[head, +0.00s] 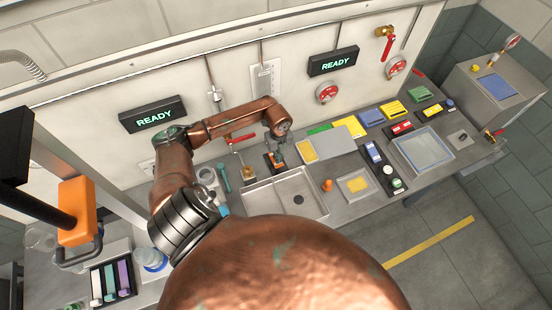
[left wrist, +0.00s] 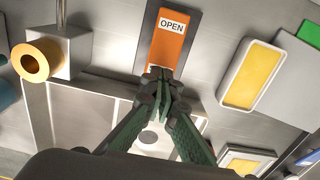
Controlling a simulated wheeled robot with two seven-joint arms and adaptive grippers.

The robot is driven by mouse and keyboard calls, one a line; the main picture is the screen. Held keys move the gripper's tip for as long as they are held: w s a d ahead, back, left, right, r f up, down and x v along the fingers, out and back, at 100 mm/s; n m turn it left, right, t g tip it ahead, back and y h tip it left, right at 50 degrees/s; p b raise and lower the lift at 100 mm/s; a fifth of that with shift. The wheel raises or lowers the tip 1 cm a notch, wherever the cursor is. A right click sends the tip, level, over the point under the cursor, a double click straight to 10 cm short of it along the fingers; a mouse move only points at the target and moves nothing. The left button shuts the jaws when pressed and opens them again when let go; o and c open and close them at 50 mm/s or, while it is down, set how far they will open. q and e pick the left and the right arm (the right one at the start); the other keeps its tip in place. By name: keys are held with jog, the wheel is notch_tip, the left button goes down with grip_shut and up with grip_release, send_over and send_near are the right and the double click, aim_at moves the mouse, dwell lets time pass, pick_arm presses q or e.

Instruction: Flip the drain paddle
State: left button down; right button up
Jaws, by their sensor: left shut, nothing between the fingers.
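The drain paddle (left wrist: 168,42) is an orange plate on a dark base, with a white OPEN label at its far end in the left wrist view. A second white label at its near end is mostly hidden behind my fingertips. In the head view the orange paddle (head: 270,161) sits at the wall-side edge of the sink (head: 256,201). My left gripper (left wrist: 160,75) is shut and empty, its tips over the paddle's near end; I cannot tell if they touch. It also shows in the head view (head: 279,158). My right gripper is not in view.
A brass-ended valve block (left wrist: 40,62) stands left of the paddle. A yellow-filled tray (left wrist: 250,75) lies to its right. The drain hole (head: 298,199) is in the sink. A red-handled valve (head: 240,138) and two READY displays (head: 153,114) are on the wall.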

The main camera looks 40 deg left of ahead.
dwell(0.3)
pick_arm(q)
jog(key=shift+f+b, duration=0.3)
jog(key=shift+f, duration=0.1)
dwell(0.3)
jog(key=shift+f+b, duration=0.7)
jog(key=shift+f, duration=0.3)
dwell(0.4)
jog(key=shift+r, duration=0.1)
jog(key=shift+r+p, duration=2.4)
jog(key=shift+r, duration=1.05)
jog(key=shift+d, duration=0.1)
